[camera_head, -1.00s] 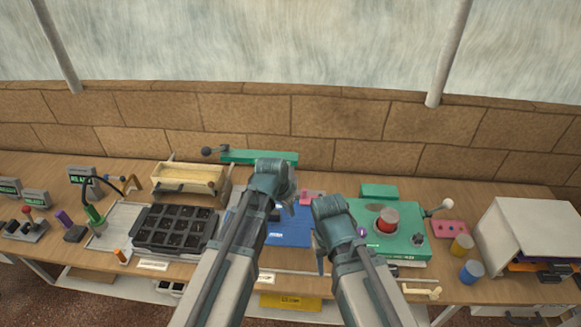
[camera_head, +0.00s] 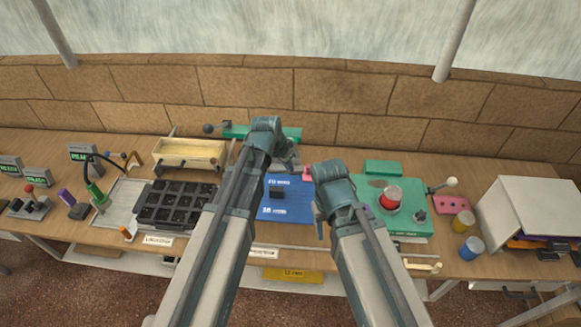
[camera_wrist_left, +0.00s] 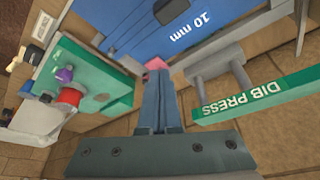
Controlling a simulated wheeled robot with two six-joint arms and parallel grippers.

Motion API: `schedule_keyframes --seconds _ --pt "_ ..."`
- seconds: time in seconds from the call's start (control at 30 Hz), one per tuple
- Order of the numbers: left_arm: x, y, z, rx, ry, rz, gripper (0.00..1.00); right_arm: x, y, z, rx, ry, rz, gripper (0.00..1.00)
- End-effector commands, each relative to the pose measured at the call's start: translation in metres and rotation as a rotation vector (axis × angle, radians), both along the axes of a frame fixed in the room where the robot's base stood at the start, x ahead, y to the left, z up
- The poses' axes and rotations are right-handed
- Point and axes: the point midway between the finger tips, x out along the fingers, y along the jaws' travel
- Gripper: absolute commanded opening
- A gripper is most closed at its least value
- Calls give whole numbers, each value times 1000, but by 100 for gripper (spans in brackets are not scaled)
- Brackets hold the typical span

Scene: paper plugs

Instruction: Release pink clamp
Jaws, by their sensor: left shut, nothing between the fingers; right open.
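The small pink clamp (camera_head: 307,173) sits at the back right edge of the blue board (camera_head: 288,208). In the left wrist view the clamp (camera_wrist_left: 156,63) shows just beyond my fingertips, partly hidden by them; I cannot tell if they touch it. My left gripper (camera_head: 292,166) is shut and empty, beside the clamp on its left; its closed fingers also fill the middle of the left wrist view (camera_wrist_left: 159,78). My right gripper (camera_head: 321,224) is open and empty, near the board's right edge, in front of the clamp.
A green press bar (camera_head: 290,133) lies behind my left gripper. A green base (camera_head: 405,222) with a red cylinder (camera_head: 390,198) stands right of my right gripper. A black tray (camera_head: 175,203) and a wooden box (camera_head: 190,155) stand at the left. A dark block (camera_head: 277,192) is on the board.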

Motion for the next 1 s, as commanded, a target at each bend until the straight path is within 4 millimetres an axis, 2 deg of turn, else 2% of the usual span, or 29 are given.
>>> schedule_keyframes --seconds 0.03,0.63,0.7,0.8,1.0 --pt "2 -1 -9 0 0 0 0 0 0 -9 0 0 1 50" --pt "29 -19 -92 0 0 0 0 0 0 -92 -1 0 4 50" --pt "45 -28 -82 1 0 -2 0 0 0 -82 -1 0 4 50" --pt "56 -36 -82 0 0 -1 0 0 0 -82 -1 0 4 50" --pt "61 -41 -82 1 -1 0 0 0 0 -82 -1 0 4 50"
